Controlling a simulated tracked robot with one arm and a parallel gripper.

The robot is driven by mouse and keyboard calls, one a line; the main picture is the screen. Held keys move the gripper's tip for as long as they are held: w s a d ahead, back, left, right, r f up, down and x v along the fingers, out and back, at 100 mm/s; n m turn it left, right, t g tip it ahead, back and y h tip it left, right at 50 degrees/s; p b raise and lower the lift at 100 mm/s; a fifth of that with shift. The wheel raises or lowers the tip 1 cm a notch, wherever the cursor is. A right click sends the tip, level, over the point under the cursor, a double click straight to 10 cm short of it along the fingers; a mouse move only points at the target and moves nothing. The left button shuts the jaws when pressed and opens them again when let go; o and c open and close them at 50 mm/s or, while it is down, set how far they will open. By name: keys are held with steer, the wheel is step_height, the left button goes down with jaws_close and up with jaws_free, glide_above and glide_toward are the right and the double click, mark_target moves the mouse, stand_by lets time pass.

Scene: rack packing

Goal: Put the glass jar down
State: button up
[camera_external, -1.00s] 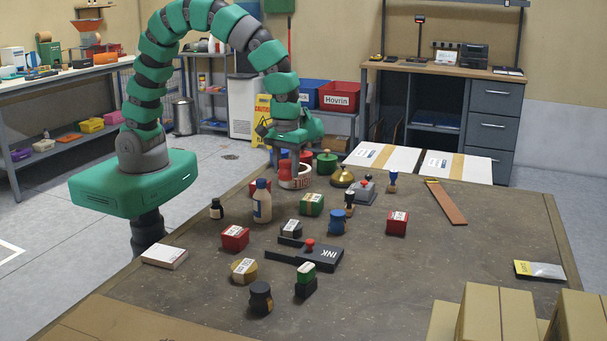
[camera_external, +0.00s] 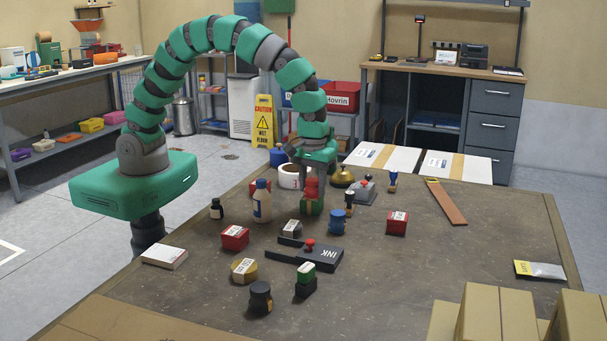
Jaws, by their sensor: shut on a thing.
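My gripper (camera_external: 314,168) points down over the back middle of the table. It is shut on a small red object with a narrower top (camera_external: 311,187), which I take to be the glass jar; the fingers partly hide it. The red object overlaps the upper part of a green box (camera_external: 311,208) in the picture. I cannot tell whether it touches the box or hangs above or beside it. A white tape roll (camera_external: 290,177) lies just left of the gripper.
A white bottle (camera_external: 262,203), a red box (camera_external: 396,223), a blue jar (camera_external: 337,222) and a stamp (camera_external: 349,203) stand around. A brass bell (camera_external: 342,177) is right of the gripper. The table's right side is mostly clear.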

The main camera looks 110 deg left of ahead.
steer(key=o, duration=1)
steer(key=shift+f, duration=0.1)
steer(key=shift+o, duration=0.2)
step_height(320, 180, up, 12)
steer(key=shift+p, duration=0.45)
step_height(320, 180, up, 24)
steer(key=r+m+t, duration=0.1)
steer(key=m+t, duration=0.7)
glide_above(313, 180)
steer(key=s, duration=0.1)
steer(key=s+r+m+t, duration=0.3)
steer(key=s+r, duration=0.3)
steer(key=r, duration=0.6)
steer(key=s+d+r+m+t, duration=0.1)
steer(key=s+r+m+t, duration=0.3)
steer(key=s+r, duration=0.3)
step_height(313, 180, up, 5)
steer(key=shift+d+f+m, duration=0.1)
steer(key=shift+d+m, duration=0.05)
steer(key=shift+m, duration=0.45)
